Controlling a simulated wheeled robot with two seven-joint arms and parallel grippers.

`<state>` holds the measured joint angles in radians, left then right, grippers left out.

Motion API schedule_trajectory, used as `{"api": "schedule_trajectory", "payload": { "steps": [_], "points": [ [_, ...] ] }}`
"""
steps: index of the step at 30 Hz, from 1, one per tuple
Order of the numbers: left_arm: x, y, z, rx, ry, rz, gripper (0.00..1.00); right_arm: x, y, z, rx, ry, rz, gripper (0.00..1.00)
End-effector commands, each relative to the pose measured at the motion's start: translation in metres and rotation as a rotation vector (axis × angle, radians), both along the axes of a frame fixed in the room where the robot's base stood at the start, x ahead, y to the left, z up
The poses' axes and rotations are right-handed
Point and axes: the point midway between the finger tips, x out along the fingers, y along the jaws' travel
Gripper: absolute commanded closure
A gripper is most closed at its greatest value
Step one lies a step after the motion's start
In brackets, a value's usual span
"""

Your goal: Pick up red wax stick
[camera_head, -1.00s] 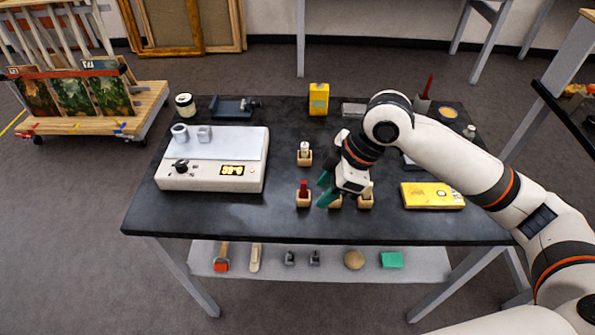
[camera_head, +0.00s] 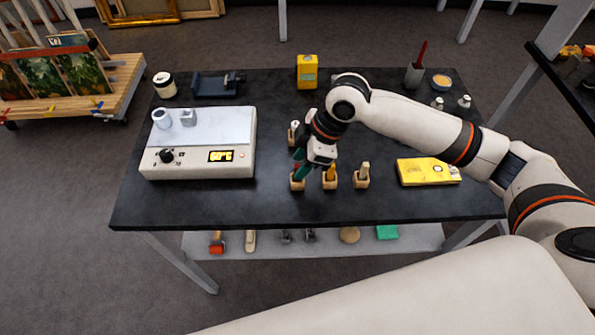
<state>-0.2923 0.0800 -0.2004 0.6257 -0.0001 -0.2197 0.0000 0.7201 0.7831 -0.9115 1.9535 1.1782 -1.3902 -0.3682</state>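The red wax stick, seen earlier in a small wooden holder (camera_head: 297,184) at the front of the dark table, is now hidden by green fingertips. My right gripper (camera_head: 300,169) reaches down over this holder, its fingertips at the holder's top. Whether the fingers are apart or closed on the stick cannot be made out. To the right, an orange-yellow stick (camera_head: 331,173) stands in its own holder, and a pale stick (camera_head: 364,169) stands in another. My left gripper is not in view.
A white heater box (camera_head: 198,158) with a lit display stands left of the holders. Another holder (camera_head: 293,134) stands just behind my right gripper. A yellow packet (camera_head: 428,172) lies to the right. The table's front strip (camera_head: 300,211) is bare.

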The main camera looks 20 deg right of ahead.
Motion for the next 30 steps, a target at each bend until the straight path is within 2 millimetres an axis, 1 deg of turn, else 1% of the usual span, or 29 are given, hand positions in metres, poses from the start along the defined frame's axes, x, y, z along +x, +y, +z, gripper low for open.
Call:
{"api": "schedule_trajectory", "payload": {
  "steps": [1, 2, 6, 13, 14, 18, 21, 30],
  "points": [
    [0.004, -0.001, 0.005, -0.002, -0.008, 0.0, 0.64, 0.0, 0.003, -0.006, 0.0, 0.005, 0.0, 0.62],
    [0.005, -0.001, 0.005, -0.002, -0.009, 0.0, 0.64, 0.001, 0.005, -0.011, 0.001, 0.003, 0.0, 0.62],
    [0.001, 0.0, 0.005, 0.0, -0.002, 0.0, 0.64, 0.003, 0.009, -0.024, 0.0, 0.0, 0.001, 0.62],
    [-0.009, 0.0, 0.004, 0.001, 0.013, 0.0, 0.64, 0.003, 0.01, -0.026, 0.0, -0.001, 0.001, 0.62],
    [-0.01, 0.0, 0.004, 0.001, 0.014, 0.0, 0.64, 0.003, 0.01, -0.026, 0.0, -0.001, 0.001, 0.63],
    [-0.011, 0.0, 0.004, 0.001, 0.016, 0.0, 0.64, 0.003, 0.01, -0.026, 0.0, -0.001, 0.001, 0.86],
    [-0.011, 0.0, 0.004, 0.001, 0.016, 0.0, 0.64, 0.003, 0.01, -0.026, 0.0, -0.001, 0.001, 1.0],
    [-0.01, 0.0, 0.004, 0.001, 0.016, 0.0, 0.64, 0.003, 0.01, -0.024, 0.0, -0.002, 0.0, 1.0]
  ]
}}
